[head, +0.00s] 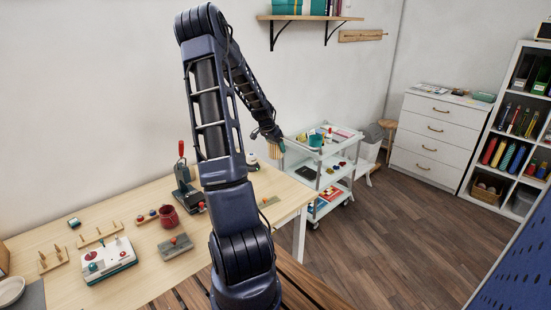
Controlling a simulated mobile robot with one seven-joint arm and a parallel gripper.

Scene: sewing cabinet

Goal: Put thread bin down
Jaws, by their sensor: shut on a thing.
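My arm reaches away over the far end of the wooden table, and my gripper (279,142) shows small at its end, just left of the white cart. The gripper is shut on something. A small tan, ribbed thing (274,152) shows right under it and seems to be the thread bin in its grip; the fingers' contact is too small to make out. A teal round container (315,140) stands on the cart's top shelf, to the right of the gripper and apart from it.
The white three-tier cart (300,175) holds small items on its shelves. The table (60,245) carries a red jar (168,217), a black press with a red knob (187,190) and a white box with red knobs (108,260). A drawer chest (430,138) stands right; the floor before it is clear.

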